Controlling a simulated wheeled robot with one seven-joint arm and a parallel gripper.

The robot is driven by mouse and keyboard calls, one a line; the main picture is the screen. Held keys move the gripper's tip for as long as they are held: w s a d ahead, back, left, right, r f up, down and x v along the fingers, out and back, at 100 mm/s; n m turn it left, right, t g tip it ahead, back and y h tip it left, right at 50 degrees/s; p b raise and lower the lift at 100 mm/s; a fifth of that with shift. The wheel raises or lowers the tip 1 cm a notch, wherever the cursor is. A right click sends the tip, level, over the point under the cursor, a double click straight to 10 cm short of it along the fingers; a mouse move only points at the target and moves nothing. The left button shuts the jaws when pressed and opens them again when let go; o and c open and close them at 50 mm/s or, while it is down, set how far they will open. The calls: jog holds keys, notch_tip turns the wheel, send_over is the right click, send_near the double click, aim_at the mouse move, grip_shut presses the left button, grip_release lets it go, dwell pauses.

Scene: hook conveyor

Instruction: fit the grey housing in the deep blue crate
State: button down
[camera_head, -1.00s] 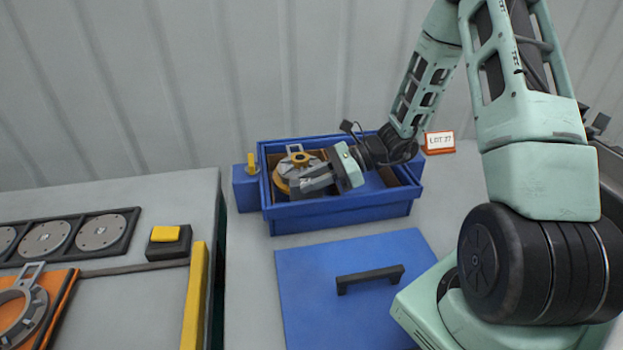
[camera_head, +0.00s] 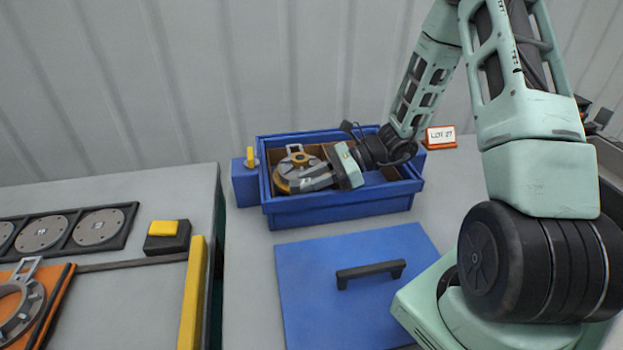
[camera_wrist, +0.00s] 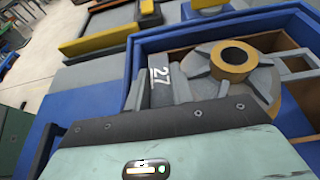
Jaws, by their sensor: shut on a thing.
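The grey housing (camera_head: 291,168) is a round grey part with an orange-yellow hub and rim and a square loop on its far side. It sits in the left part of the deep blue crate (camera_head: 340,203), below the far rim's level or close to it. My gripper (camera_head: 318,181) reaches in from the right and is shut on the housing's near right side. The wrist view shows the housing (camera_wrist: 243,68) close ahead, inside the crate's blue walls (camera_wrist: 215,27). A plate marked 27 (camera_wrist: 160,75) stands beside it. Whether the housing touches the crate floor is hidden.
A blue lid (camera_head: 350,305) with a black handle lies in front of the crate. A blue block with a yellow tab (camera_head: 245,182) stands at the crate's left. A LOT 27 sign (camera_head: 440,137) stands right. The left bench holds an orange fixture (camera_head: 50,300) and a yellow bar (camera_head: 193,290).

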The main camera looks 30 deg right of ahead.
jog(key=shift+r, duration=0.1)
dwell(0.3)
jog(key=shift+r+p, duration=2.65)
jog(key=shift+r, duration=0.35)
jog(key=shift+f, duration=0.35)
jog(key=shift+w, duration=0.1)
jog(key=shift+f+b, duration=2.1)
jog(key=shift+f, duration=0.7)
dwell(0.6)
